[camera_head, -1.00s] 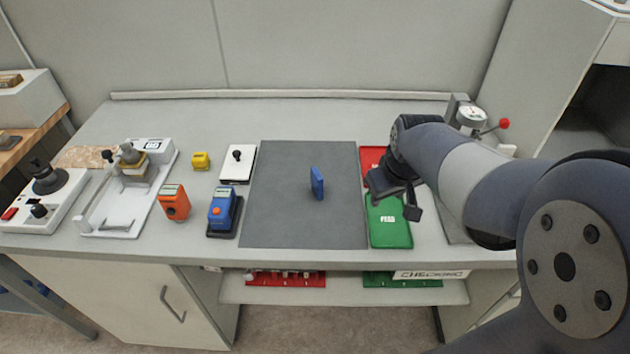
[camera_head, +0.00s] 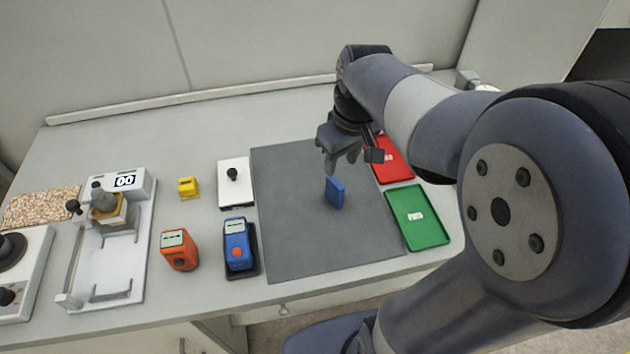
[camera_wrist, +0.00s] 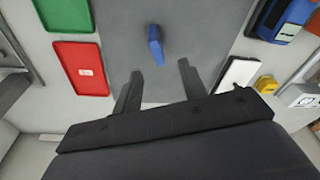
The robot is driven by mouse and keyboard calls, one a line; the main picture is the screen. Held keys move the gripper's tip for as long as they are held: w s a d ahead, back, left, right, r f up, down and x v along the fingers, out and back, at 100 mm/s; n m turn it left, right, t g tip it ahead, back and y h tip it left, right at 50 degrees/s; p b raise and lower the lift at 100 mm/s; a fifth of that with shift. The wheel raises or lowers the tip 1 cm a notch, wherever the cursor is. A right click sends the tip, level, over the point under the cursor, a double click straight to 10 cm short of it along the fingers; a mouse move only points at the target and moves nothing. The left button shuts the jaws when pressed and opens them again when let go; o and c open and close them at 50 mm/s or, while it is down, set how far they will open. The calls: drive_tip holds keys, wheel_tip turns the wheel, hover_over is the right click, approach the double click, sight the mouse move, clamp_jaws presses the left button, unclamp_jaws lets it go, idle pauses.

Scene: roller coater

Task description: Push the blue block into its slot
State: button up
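The blue block (camera_head: 335,192) stands upright on the grey mat (camera_head: 290,235), right of its middle. My gripper (camera_head: 342,165) hangs above and just behind the block in the head view, apart from it. In the wrist view the two fingers (camera_wrist: 160,84) are spread with nothing between them, and the block (camera_wrist: 156,46) stands beyond the tips, roughly in line with the gap. I cannot make out a slot for the block in either view.
Red (camera_head: 393,160) and green (camera_head: 418,217) trays lie right of the mat. A blue device (camera_head: 237,243) in a dark cradle, an orange device (camera_head: 178,250), a white plate with a black knob (camera_head: 233,183) and a yellow block (camera_head: 188,187) stand left. The mat is otherwise clear.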

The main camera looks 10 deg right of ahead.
hover_over(336, 182)
drive_tip(key=s, duration=0.2)
wheel_tip(336, 182, down, 4)
drive_tip(key=shift+f, duration=0.1)
drive_tip(key=shift+w+f+p, duration=0.15)
drive_tip(key=shift+w+f, duration=0.2)
drive_tip(key=shift+f, duration=0.65)
drive_tip(key=shift+w+f+p, duration=0.15)
drive_tip(key=shift+w+f, duration=0.2)
drive_tip(key=shift+f, duration=0.6)
drive_tip(key=shift+w+f+p, duration=0.15)
drive_tip(key=shift+w+f, duration=0.2)
drive_tip(key=shift+f, duration=0.65)
clamp_jaws()
